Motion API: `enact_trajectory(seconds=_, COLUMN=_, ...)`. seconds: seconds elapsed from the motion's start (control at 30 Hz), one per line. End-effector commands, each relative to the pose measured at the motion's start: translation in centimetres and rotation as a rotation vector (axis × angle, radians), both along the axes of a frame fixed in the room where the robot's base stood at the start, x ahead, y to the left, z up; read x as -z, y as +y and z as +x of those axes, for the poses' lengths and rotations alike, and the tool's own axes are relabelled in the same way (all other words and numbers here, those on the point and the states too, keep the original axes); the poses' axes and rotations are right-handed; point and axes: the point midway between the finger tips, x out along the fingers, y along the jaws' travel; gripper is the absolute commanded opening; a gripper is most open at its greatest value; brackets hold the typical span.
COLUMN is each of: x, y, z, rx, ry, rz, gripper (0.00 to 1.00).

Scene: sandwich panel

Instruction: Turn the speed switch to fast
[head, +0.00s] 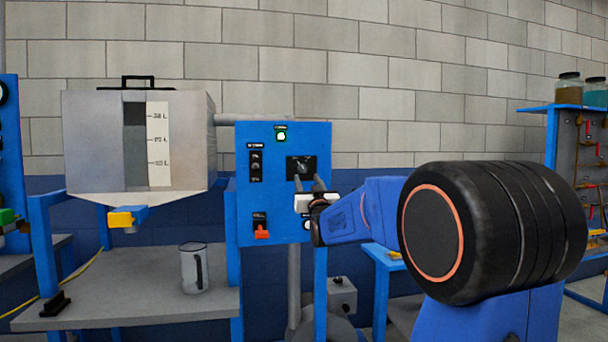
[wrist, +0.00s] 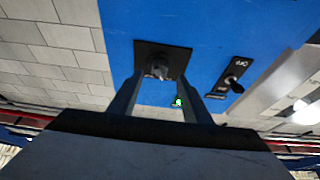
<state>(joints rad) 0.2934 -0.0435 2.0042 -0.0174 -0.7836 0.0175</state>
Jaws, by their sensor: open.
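A blue control panel (head: 284,205) faces me. It carries a square black plate (head: 293,160) with a grey knob (head: 302,168), right of the panel's middle. My gripper (head: 308,181) is in front of this knob with its two fingers open. In the wrist view, my gripper (wrist: 160,76) has one finger on each side of the knob (wrist: 158,69); I cannot tell whether they touch it. The black plate (wrist: 176,54) shows around it. Any speed marks are too small to read.
A lit green lamp (head: 281,136), a black plate with a switch (head: 256,165) and an orange-red switch (head: 261,231) are on the panel. Left are a hopper (head: 85,140) with a level scale and a jug (head: 195,270) on a grey table (head: 130,308). Shelves with jars stand far right.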

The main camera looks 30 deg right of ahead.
Motion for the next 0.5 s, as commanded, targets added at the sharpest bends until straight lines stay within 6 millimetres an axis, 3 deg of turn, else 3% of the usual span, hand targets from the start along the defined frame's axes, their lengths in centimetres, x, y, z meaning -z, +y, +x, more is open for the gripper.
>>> enact_trajectory(seconds=0.2, x=-1.3, y=-0.9, z=3.3, rx=0.0, ry=0.001, rz=0.0, gripper=0.44)
enact_trajectory(seconds=0.5, x=-2.3, y=-1.5, z=5.3, rx=0.0, ry=0.0, rz=0.0, gripper=0.44)
